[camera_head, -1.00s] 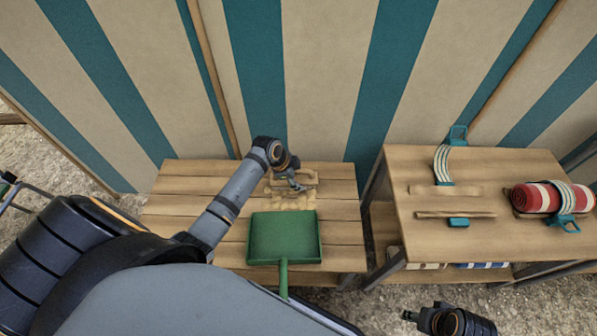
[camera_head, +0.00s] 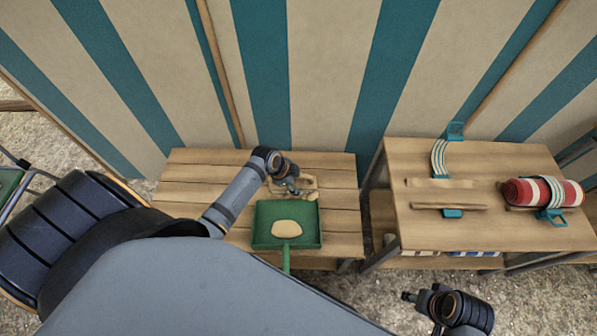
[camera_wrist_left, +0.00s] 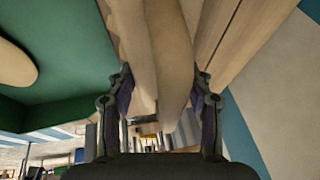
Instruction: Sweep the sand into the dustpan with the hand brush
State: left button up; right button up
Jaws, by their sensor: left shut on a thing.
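The green dustpan (camera_head: 262,236) lies on the slatted wooden table with its handle pointing toward me. A rounded heap of pale sand (camera_head: 286,229) lies inside the pan. My left gripper (camera_head: 296,188) is shut on the tan hand brush (camera_head: 309,182), just beyond the pan's far edge. In the left wrist view the brush (camera_wrist_left: 160,45) runs between the two fingers, with the dustpan (camera_wrist_left: 75,60) and part of the sand (camera_wrist_left: 14,66) at the left. The brush's underside is hidden. My right gripper (camera_head: 408,297) is low at the right, away from the tables; its fingers are too small to judge.
The slatted table (camera_head: 200,172) is bare to the left of the pan. A second table (camera_head: 520,225) at the right holds a strapped red roll (camera_head: 530,193), a teal-ended strap (camera_head: 440,158) and wooden bars (camera_head: 450,206). A striped wall (camera_head: 330,70) stands behind both.

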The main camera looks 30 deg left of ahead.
pick_arm(q)
jog(key=shift+s+d+p, duration=0.2)
jog(key=shift+s+p, duration=0.25)
jog(key=shift+s, duration=0.1)
jog(key=shift+s+d+p, duration=0.15)
jog(key=shift+s+p, duration=0.25)
jog(key=shift+s, duration=0.15)
jog(key=shift+s+d, duration=0.1)
jog(key=shift+s, duration=0.15)
jog(key=r+p, duration=0.2)
jog(key=w+r+p, duration=0.1)
jog(key=r+p, duration=0.1)
jog(key=w+a+r+p, duration=0.1)
jog(key=r+p, duration=0.2)
jog(key=shift+r, duration=0.1)
